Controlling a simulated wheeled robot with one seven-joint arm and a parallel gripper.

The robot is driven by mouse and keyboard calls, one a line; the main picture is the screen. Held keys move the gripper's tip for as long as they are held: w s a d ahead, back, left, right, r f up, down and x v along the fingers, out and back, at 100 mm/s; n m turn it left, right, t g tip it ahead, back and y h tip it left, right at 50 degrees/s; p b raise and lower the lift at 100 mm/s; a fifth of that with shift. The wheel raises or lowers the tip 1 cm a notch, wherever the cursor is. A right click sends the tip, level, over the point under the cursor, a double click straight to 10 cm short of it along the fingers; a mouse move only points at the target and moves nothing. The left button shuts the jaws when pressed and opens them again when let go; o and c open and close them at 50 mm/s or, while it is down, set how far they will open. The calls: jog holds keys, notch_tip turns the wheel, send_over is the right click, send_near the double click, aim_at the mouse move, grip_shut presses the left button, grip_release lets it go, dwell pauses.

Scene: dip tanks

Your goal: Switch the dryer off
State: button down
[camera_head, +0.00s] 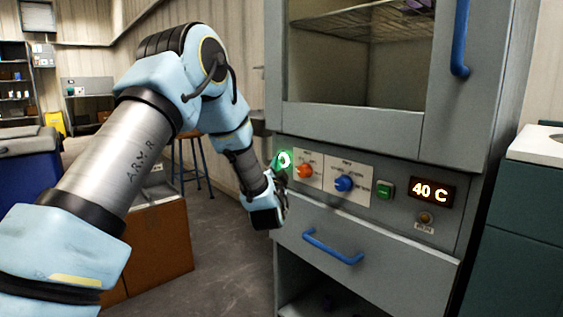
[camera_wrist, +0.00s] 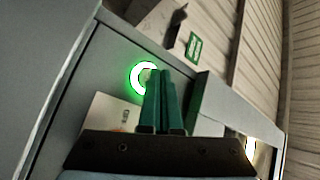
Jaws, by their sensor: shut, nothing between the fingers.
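The dryer (camera_head: 292,230) is a grey cabinet with a window and a control panel. At the panel's left end is a round button with a lit green ring (camera_head: 284,160); the ring also shows in the wrist view (camera_wrist: 134,78). My gripper (camera_head: 284,178) is at the panel's left end, close to the button. In the wrist view its two green fingers (camera_wrist: 165,75) are together, empty, and their tips overlap the right side of the ring. I cannot tell whether they touch the button. The display (camera_head: 432,191) reads 40 C.
Right of the button are an orange knob (camera_head: 305,170), a blue knob (camera_head: 344,183) and a green switch (camera_head: 386,189). A blue drawer handle (camera_head: 332,247) sticks out below. A stool (camera_head: 190,160) and a brown cabinet (camera_head: 160,245) stand to the left.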

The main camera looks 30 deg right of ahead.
dwell(0.6)
jog(key=shift+w+d, duration=0.1)
jog(key=shift+d, duration=0.3)
jog(key=shift+a, duration=0.1)
jog(key=shift+a+b, duration=0.3)
jog(key=shift+b, duration=0.05)
jog(key=s+a, duration=0.1)
jog(key=a, duration=0.5)
jog(key=shift+s+b, duration=0.2)
jog(key=shift+b, duration=0.25)
dwell(0.4)
